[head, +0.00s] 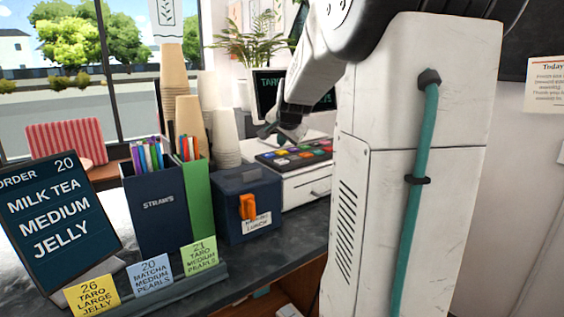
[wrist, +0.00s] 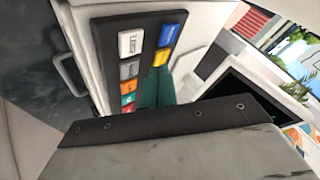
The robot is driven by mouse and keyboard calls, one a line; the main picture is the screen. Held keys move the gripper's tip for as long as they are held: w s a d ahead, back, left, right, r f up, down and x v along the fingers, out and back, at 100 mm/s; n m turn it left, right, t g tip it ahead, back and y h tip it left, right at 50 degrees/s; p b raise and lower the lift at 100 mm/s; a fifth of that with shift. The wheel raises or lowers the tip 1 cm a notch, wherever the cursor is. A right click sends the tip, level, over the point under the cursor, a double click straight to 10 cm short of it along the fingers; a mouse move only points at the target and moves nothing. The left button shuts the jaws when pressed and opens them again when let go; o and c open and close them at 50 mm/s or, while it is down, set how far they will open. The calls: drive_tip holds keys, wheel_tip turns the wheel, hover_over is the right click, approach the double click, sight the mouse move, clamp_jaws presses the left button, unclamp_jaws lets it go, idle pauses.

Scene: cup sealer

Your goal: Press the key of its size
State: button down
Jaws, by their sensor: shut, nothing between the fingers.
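The keypad (head: 296,152) with several coloured keys lies on top of a white register drawer on the counter. My gripper (head: 272,131) is shut and empty, just above the keypad's far left part. In the wrist view my teal fingertips (wrist: 157,72) are together beside the yellow key (wrist: 161,58); I cannot tell whether they touch it. A blue key (wrist: 168,35), a white key (wrist: 131,44), a grey key (wrist: 129,70) and an orange key (wrist: 128,88) also show. Their lettering is too small to read. The order board (head: 59,205) reads order 20, milk tea, medium, jelly.
Three order cards stand in front: yellow (head: 92,296), blue (head: 151,275) and green (head: 199,256). A dark screen (head: 268,90) stands behind.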

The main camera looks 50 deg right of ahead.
sight(282, 162)
drive_tip(key=shift+f, duration=1.55)
idle(0.9)
drive_tip(key=shift+f, duration=0.4)
drive_tip(key=shift+f, duration=0.45)
idle(0.4)
drive_tip(key=shift+r, duration=0.9)
drive_tip(key=shift+r, duration=2.5)
